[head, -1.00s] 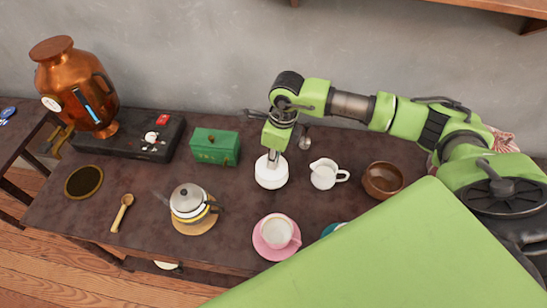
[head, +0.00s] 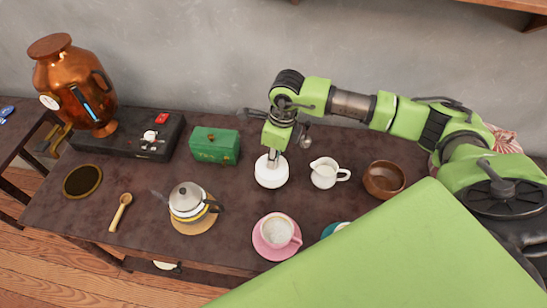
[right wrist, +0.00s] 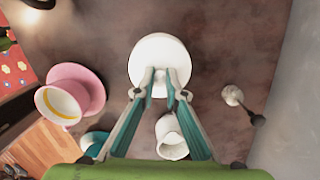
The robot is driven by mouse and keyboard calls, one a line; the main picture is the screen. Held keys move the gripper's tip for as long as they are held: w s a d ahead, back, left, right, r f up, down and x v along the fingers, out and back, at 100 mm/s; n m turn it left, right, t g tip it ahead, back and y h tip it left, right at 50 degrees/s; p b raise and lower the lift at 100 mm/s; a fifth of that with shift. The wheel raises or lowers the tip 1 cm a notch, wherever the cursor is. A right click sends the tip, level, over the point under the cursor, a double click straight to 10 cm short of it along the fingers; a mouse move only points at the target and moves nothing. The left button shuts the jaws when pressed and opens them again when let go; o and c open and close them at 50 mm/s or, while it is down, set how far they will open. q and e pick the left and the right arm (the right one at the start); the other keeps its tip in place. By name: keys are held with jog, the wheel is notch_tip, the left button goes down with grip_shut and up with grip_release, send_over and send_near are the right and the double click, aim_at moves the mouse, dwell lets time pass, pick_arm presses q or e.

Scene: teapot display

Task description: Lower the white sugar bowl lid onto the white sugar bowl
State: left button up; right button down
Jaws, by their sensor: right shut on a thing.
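The white sugar bowl (head: 271,182) stands on the dark table, below my right gripper (head: 274,158). The right gripper points down and is shut on the knob of the white sugar bowl lid (right wrist: 160,50). In the right wrist view the fingers (right wrist: 163,86) close on the knob, and the round lid hides the bowl beneath it. In the head view lid and bowl look like one white shape, lined up; I cannot tell whether a small gap is left between them. My left gripper is not in view.
A white creamer (head: 324,173) and a brown wooden bowl (head: 383,179) stand to the right. A green box (head: 215,146) is at the left. A pink saucer (head: 262,246) with a cup (head: 277,231) and a teapot (head: 187,199) are nearer the front. A small strainer-like utensil (head: 305,140) is behind.

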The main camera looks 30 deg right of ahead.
dwell(0.3)
jog(key=c, duration=1.4)
grip_release()
jog(key=shift+f, duration=0.1)
jog(key=shift+c, duration=0.2)
jog(key=shift+r+p, duration=1.95)
jog(key=shift+r, duration=1.65)
jog(key=shift+f, duration=0.1)
